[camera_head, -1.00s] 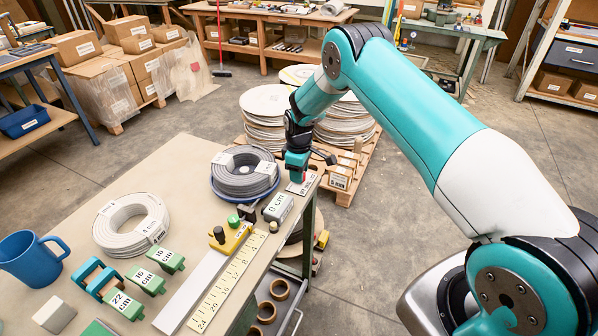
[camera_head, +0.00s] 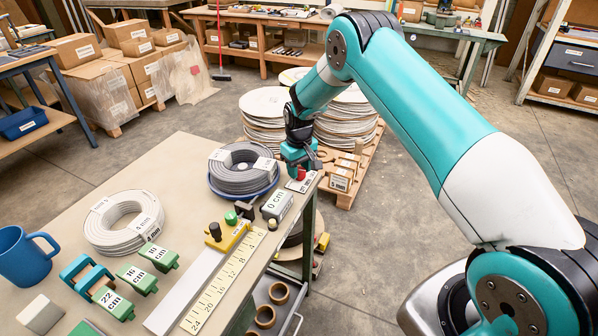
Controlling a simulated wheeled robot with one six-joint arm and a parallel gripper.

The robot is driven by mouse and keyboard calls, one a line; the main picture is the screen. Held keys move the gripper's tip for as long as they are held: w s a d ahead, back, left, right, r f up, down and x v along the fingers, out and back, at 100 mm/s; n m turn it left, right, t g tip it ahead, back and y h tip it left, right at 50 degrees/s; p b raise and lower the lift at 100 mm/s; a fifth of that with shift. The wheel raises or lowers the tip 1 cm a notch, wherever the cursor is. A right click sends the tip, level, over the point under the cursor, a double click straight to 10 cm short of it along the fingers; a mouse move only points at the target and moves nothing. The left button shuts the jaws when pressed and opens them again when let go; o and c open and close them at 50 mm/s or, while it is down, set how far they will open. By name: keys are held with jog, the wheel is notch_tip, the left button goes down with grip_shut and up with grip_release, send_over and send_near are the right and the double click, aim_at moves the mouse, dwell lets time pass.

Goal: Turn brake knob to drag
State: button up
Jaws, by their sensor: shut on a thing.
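My gripper (camera_head: 302,172) is at the far right corner of the bench, pointing down, with its teal jaws shut on a small red knob (camera_head: 301,174). Only part of the knob shows below the jaws, so its pointer direction cannot be told. A pale plate with dark markings (camera_head: 300,185) lies just below and in front of the knob; its lettering is too small to read. The grey cable coil (camera_head: 242,170) sits on a blue-rimmed base to the left of my gripper.
The grey 0 cm block (camera_head: 277,206) stands close in front of the knob. A yellow stop (camera_head: 228,237) and ruler (camera_head: 222,285) lie nearer. A white coil (camera_head: 124,222), green blocks (camera_head: 138,279) and blue mug (camera_head: 22,257) occupy the left. Reels (camera_head: 345,122) stand on a pallet behind.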

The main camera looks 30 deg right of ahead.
aim_at(299, 170)
jog(key=shift+m+b, duration=0.3)
jog(key=shift+m, duration=0.6)
jog(key=o, duration=0.9)
notch_tip(299, 170, up, 17)
jog(key=shift+r+b, duration=0.2)
jog(key=shift+b, duration=0.75)
